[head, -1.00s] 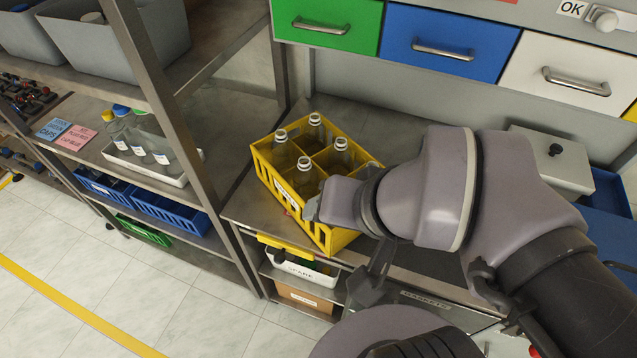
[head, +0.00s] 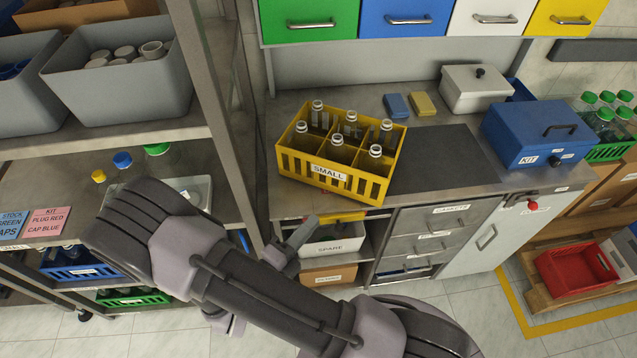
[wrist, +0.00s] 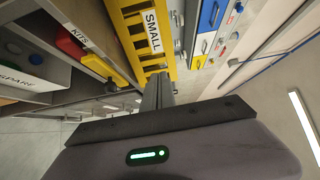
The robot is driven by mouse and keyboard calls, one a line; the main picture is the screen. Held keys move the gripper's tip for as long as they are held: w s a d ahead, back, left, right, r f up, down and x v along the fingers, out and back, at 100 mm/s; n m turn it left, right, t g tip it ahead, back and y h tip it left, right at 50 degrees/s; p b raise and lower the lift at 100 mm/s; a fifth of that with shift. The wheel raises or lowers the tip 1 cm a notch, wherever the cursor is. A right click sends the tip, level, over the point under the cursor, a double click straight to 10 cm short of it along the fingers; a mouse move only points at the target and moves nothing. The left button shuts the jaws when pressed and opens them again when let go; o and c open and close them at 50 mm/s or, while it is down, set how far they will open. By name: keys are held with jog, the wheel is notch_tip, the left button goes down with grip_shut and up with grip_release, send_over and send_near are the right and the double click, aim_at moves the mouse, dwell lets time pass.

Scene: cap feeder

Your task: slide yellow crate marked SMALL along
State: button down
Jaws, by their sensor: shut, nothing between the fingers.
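The yellow crate (head: 290,165) marked SMALL stands upright on the left part of the grey workbench, its labelled side facing the front edge. It has a divided inside and holds several clear, uncapped bottles (head: 376,158). My gripper (head: 314,221) is in front of and below the labelled side, with its fingers pointing up towards the crate. In the wrist view the shut, empty fingers (wrist: 158,82) show just in front of the crate (wrist: 130,25), close to the SMALL label (wrist: 153,30). I cannot tell whether they touch it.
A dark mat (head: 435,160) lies bare right of the crate. Behind are a blue block (head: 397,106) and a yellow block (head: 423,104). A lidded grey box (head: 475,90) and blue KIT box (head: 530,135) stand right. A shelf post (head: 225,130) rises left. A SPARE bin (head: 330,240) sits below.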

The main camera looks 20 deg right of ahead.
jog(key=b, duration=0.2)
send_near(341, 176)
jog(key=s+d, duration=0.1)
jog(key=d, duration=0.3)
jog(key=w, duration=0.1)
jog(key=w+d+b, duration=0.1)
jog(key=w, duration=0.1)
jog(key=shift+d+f, duration=0.1)
jog(key=shift+d, duration=0.1)
jog(key=shift+w+d, duration=0.1)
jog(key=shift+w, duration=0.45)
